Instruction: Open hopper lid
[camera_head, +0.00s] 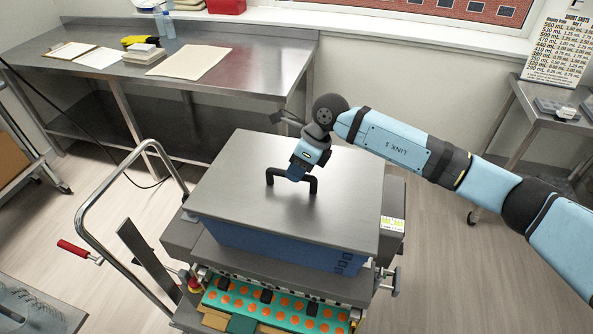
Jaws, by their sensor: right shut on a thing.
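The hopper lid (235,180) is a flat grey metal plate. It lies flat over the blue hopper (280,246) in the middle of the head view. A black handle (312,187) stands up from the middle of the lid. My right gripper (293,176), at the end of the light blue arm from the right, is shut on this handle from above. The gripper hides part of the handle. My left gripper is not in view.
A green mold tray with orange cavities (270,305) sits under the hopper. A bent metal push bar (97,200) with a red-handled lever (75,250) stands to the left. A steel table (245,75) stands behind, with floor between.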

